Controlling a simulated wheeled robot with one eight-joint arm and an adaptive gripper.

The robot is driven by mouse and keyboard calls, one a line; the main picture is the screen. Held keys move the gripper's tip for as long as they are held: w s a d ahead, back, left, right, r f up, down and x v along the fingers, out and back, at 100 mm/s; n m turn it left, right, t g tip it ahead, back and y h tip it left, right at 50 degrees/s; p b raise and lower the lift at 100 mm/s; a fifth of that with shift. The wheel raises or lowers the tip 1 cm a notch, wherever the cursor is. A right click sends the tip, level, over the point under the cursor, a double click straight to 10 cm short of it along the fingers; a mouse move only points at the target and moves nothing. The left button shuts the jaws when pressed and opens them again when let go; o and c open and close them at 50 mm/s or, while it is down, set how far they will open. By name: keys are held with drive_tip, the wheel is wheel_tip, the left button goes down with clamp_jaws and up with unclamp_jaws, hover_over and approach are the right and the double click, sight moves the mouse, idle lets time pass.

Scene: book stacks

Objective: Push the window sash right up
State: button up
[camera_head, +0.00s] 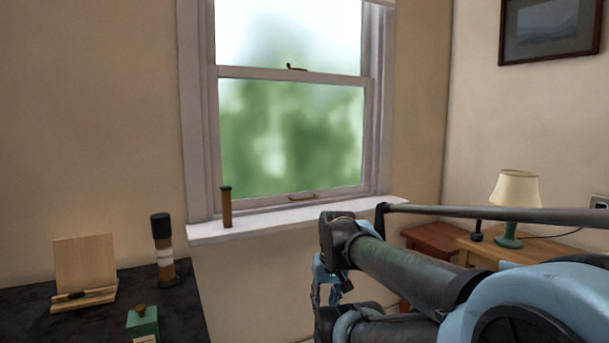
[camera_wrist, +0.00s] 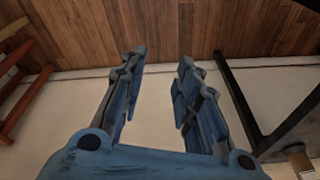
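The window has a lower sash (camera_head: 291,135) with a white frame and blurred green glass. Its bottom rail sits down at the sill (camera_head: 290,218). A small brown handle (camera_head: 302,196) is on the bottom rail, and a dark catch (camera_head: 296,67) is at the meeting rail. My gripper (camera_head: 327,284) hangs below and in front of the sill, clear of the sash, partly hidden by my arm in the head view. In the wrist view my gripper (camera_wrist: 163,57) has its blue fingers spread, with nothing between them. The wrist view does not show the sash.
A brown cylinder (camera_head: 227,208) stands upright on the sill's left part. A dark-topped surface (camera_head: 100,305) at left holds a wooden stand (camera_head: 85,265), a black-capped jar (camera_head: 162,250) and a green box (camera_head: 142,322). A lamp (camera_head: 516,195) stands on a wooden table (camera_head: 490,250) at right.

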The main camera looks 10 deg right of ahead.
drive_tip(key=w+a+r+m+t+y, duration=0.1)
drive_tip(key=w+r+m+t+y, duration=0.3)
drive_tip(key=w, duration=0.7)
drive_tip(key=w+a+r+m+t+y, duration=0.15)
drive_tip(key=w+r, duration=0.35)
drive_tip(key=w, duration=0.5)
drive_tip(key=m+t+h, duration=0.2)
drive_tip(key=m+t, duration=0.5)
drive_tip(key=m, duration=0.2)
approach(307, 198)
drive_tip(key=shift+y, duration=0.25)
drive_tip(key=x, duration=0.8)
drive_tip(key=shift+w+d+f, duration=0.1)
drive_tip(key=shift+w+f, duration=0.05)
drive_tip(key=shift+f, duration=0.05)
drive_tip(key=shift+c, duration=0.2)
clamp_jaws()
